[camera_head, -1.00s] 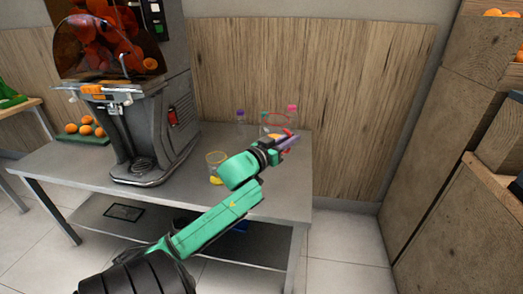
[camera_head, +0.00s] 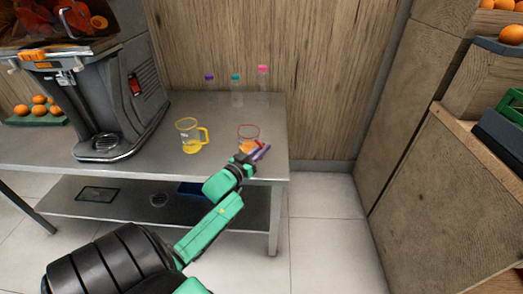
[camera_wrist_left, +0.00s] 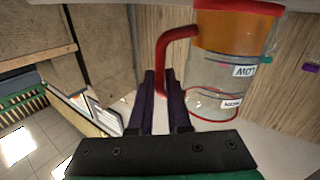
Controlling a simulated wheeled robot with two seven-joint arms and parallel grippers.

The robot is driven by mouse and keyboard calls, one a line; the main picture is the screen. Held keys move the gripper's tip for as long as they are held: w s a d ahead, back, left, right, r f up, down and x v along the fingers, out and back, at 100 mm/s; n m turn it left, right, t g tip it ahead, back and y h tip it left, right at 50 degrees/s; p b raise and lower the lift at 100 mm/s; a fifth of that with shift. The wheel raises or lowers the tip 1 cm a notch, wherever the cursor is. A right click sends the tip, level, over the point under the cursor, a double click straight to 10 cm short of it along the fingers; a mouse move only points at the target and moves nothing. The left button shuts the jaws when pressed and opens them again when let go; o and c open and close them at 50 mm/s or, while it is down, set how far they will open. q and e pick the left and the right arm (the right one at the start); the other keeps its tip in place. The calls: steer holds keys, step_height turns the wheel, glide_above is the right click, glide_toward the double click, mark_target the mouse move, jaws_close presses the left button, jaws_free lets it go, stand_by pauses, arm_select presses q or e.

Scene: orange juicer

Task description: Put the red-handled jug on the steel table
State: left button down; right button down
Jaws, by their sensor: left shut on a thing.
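The red-handled jug (camera_head: 248,136) is clear with a red rim and orange juice low inside. In the head view it appears over the front right part of the steel table (camera_head: 221,157), roughly upright. My left gripper (camera_head: 254,153) is shut on its red handle. The left wrist view shows the jug (camera_wrist_left: 222,68) inverted in the picture, with the handle (camera_wrist_left: 163,58) between my left fingers (camera_wrist_left: 162,100). I cannot tell whether the jug's base touches the tabletop. My right gripper is out of view.
A yellow-handled jug (camera_head: 188,137) stands left of the red-handled one, with clear tabletop between. Bottles with purple, teal (camera_head: 236,90) and pink caps stand at the back. The juicer (camera_head: 105,95) fills the table's left. Wooden shelving (camera_head: 435,170) stands to the right.

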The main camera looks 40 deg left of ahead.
arm_select(q)
steer(key=shift+f, duration=0.15)
steer(key=c, duration=0.9)
jaws_free()
